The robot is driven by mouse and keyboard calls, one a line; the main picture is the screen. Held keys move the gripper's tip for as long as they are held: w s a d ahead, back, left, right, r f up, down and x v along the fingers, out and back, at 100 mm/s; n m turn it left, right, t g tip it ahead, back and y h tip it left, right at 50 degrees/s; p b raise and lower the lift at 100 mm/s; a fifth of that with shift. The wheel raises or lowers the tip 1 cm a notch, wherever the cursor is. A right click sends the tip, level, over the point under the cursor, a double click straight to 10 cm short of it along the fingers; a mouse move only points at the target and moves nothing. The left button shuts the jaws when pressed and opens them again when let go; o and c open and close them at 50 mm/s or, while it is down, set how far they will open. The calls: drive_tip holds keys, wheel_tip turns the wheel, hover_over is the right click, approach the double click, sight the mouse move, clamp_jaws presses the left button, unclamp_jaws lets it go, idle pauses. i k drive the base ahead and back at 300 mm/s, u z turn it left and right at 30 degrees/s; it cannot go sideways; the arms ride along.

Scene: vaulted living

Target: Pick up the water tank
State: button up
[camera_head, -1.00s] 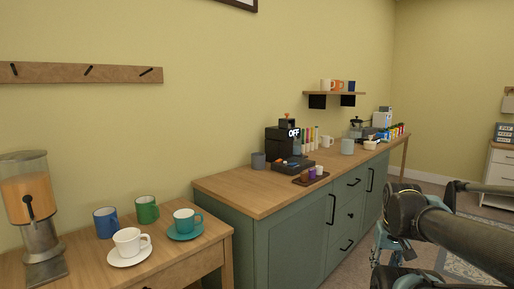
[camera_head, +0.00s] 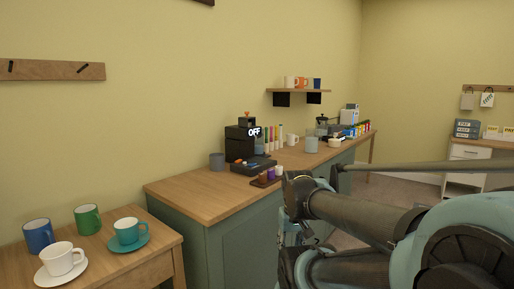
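A black coffee machine (camera_head: 240,146) with a floating "OFF" label stands on the green cabinet's wooden top. A bluish see-through part (camera_head: 259,145) shows at its right side; it may be the water tank. A pale see-through container (camera_head: 312,144) stands farther right on the same counter, and I cannot tell from here whether it is the tank instead. My arm reaches in from the right, in front of the cabinet and well short of the machine. Its fingertips cannot be made out, and nothing held is visible.
A row of coloured items and white cups fill the counter's back. A side table (camera_head: 110,262) with mugs stands front left. Bare counter (camera_head: 195,195) lies left of the machine.

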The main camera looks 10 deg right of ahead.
sight(259, 143)
drive_tip(key=z, duration=0.5)
drive_tip(key=k, duration=0.6)
drive_tip(key=z, duration=0.95)
drive_tip(key=k, duration=0.75)
drive_tip(key=z, duration=0.65)
drive_tip(key=i, duration=1.75)
drive_tip(key=u, duration=0.3)
drive_tip(key=i, duration=1.15)
drive_tip(key=u, duration=0.95)
drive_tip(key=i, duration=0.9)
drive_tip(key=u, duration=0.95)
drive_tip(key=i, duration=0.65)
drive_tip(key=u, duration=0.35)
